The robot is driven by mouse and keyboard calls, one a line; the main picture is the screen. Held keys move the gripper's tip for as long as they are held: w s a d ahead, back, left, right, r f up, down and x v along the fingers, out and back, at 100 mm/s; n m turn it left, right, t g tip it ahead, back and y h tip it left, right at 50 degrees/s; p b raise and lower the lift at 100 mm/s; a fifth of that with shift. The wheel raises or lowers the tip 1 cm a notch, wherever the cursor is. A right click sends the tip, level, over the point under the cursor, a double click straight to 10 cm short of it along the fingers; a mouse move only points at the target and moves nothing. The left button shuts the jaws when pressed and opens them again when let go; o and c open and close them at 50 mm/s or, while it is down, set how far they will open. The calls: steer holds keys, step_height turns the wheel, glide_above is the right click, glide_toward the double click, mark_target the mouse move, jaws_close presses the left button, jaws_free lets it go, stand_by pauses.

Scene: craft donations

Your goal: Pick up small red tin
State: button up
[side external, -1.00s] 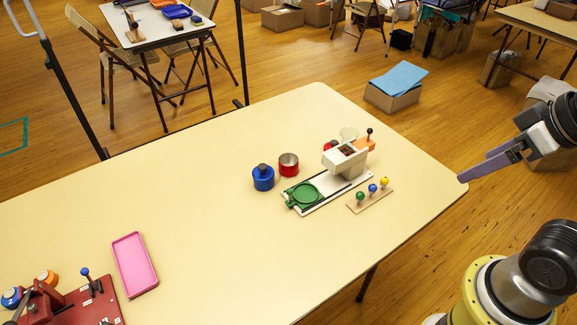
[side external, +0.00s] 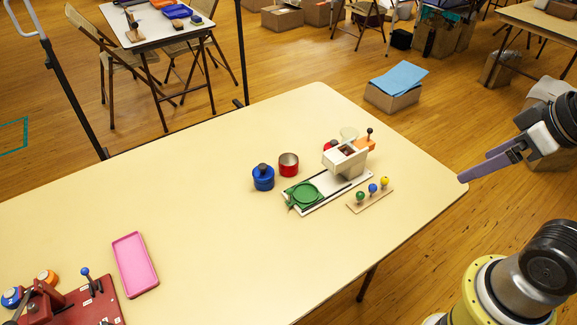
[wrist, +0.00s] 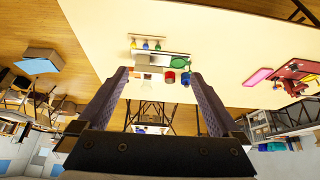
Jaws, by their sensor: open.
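A small red tin (side external: 288,165) with an open top stands upright on the cream table (side external: 215,230). A blue tin (side external: 263,177) with a dark knob stands just left of it. Another red thing (side external: 329,147) shows partly behind the white press, mostly hidden. My gripper (side external: 460,180) is open and empty at the table's right edge, well apart from the tins. In the wrist view the red tin (wrist: 169,77) appears between my two purple fingers, far off, with the blue tin (wrist: 185,79) next to it.
A pink tray (side external: 135,264) and a red lever device (side external: 75,302) are at front left. Mid-table is clear.

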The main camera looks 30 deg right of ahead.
steer(key=w+r+n, duration=1)
steer(key=w+r, duration=0.3)
steer(key=w, duration=0.1)
steer(key=n+g, duration=0.5)
steer(key=n, duration=0.3)
glide_above(288, 162)
steer(key=s, duration=0.2)
step_height(288, 162, down, 25)
steer(key=shift+g, duration=0.3)
steer(key=f, duration=0.4)
steer(key=a+f, duration=0.1)
steer(key=f, duration=0.8)
steer(key=shift+s+a+f, duration=0.1)
steer(key=shift+a+f, duration=0.1)
steer(key=shift+f, duration=3.15)
